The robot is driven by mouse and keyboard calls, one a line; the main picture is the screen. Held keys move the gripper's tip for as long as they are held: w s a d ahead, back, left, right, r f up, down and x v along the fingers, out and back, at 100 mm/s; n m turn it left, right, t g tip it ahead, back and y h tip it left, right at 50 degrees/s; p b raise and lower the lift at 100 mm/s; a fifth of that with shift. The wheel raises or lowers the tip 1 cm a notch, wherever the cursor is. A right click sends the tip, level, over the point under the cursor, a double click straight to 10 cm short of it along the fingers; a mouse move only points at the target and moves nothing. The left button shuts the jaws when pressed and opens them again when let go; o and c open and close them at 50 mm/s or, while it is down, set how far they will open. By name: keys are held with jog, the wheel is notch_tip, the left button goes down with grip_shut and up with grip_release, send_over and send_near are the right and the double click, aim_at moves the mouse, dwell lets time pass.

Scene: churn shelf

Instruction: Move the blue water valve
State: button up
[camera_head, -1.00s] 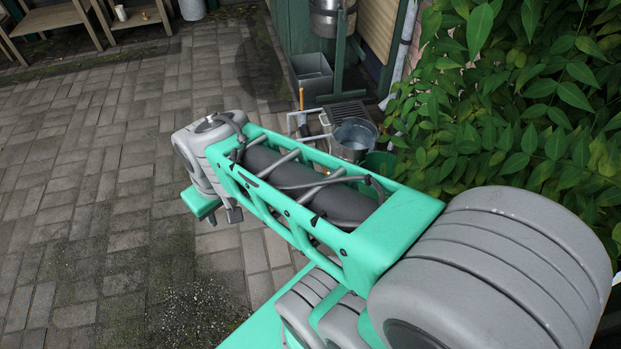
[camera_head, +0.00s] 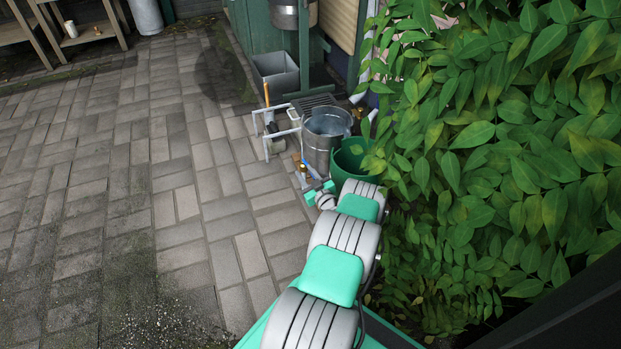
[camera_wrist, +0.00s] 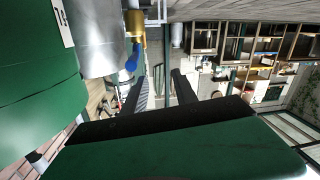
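The blue water valve (camera_wrist: 133,58) shows in the wrist view as a small blue lever below a brass fitting (camera_wrist: 136,24), beside the metal bucket. In the head view, a small blue part (camera_head: 312,172), which looks like the same valve, lies low in front of the metal bucket. My gripper (camera_wrist: 160,78) has two dark fingers standing apart, with nothing visible between them. The valve is close to the tip of the left finger; I cannot tell whether they touch. In the head view my gripper (camera_head: 318,190) is down by the buckets, small and partly hidden by my arm.
A metal bucket (camera_head: 322,150) with water stands next to a green bucket (camera_head: 350,178). A white frame (camera_head: 270,130) with an orange-handled tool (camera_head: 267,95) and a grey bin (camera_head: 276,80) stand behind. Dense foliage (camera_head: 490,140) fills the right. Paving at left is clear.

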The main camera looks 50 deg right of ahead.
jog(key=s+d+f+m+h, duration=0.1)
jog(key=s+d+f+h, duration=0.15)
jog(key=s, duration=0.25)
jog(key=b+x, duration=0.1)
jog(key=x, duration=0.1)
jog(key=b+x, duration=0.1)
jog(key=x, duration=0.2)
jog(key=a+f+b+x, duration=0.1)
jog(key=b+x, duration=0.1)
jog(key=shift+w+d, duration=0.1)
jog(key=shift+w, duration=0.6)
jog(key=shift+c, duration=0.4)
grip_shut()
jog(key=shift+s+d+r, duration=0.1)
jog(key=shift+d, duration=0.1)
